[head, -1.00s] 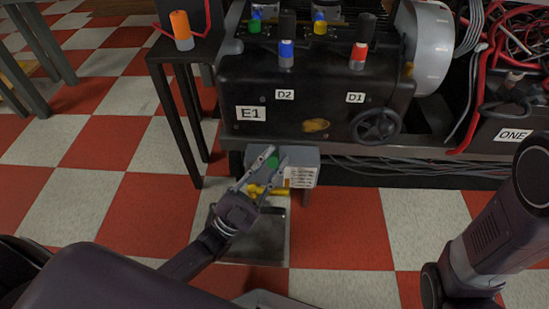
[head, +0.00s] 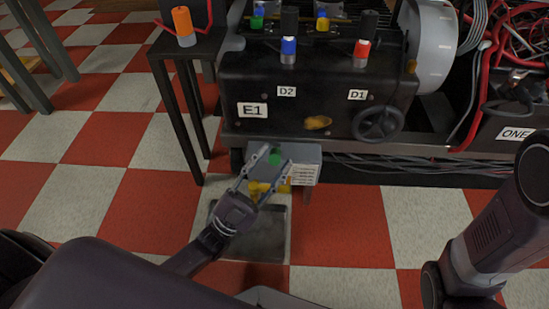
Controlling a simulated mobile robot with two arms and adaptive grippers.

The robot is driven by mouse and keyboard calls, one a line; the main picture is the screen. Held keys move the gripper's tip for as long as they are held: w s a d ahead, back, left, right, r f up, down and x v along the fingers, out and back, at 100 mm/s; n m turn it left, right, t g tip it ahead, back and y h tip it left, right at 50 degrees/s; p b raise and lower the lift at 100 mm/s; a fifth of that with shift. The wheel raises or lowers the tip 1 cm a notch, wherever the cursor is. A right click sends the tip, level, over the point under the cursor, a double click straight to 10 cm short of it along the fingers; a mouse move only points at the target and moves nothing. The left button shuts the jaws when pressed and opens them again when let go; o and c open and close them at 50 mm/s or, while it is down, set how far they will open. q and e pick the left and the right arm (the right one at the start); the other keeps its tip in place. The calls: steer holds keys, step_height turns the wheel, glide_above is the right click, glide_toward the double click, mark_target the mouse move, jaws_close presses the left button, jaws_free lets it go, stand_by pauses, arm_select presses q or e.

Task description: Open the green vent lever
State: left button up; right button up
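The green vent lever (head: 275,157) shows as a small green piece on the grey box (head: 300,152) under the front of the black machine. My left gripper (head: 268,165) is at this box with its two fingers spread, one on each side of the green piece. I cannot tell whether the fingers touch it. Yellow parts (head: 258,188) show below the green piece, partly behind the fingers. My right arm comes in at the right edge, but its gripper is out of view.
The black machine (head: 300,95) with labels E1, D2 and D1 stands above the box. A dark handwheel (head: 377,125) is at its right. A small black table (head: 180,50) holds an orange cylinder (head: 183,26). A dark tray (head: 255,240) lies on the checkered floor below.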

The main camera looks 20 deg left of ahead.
arm_select(q)
steer(key=v, duration=1.1)
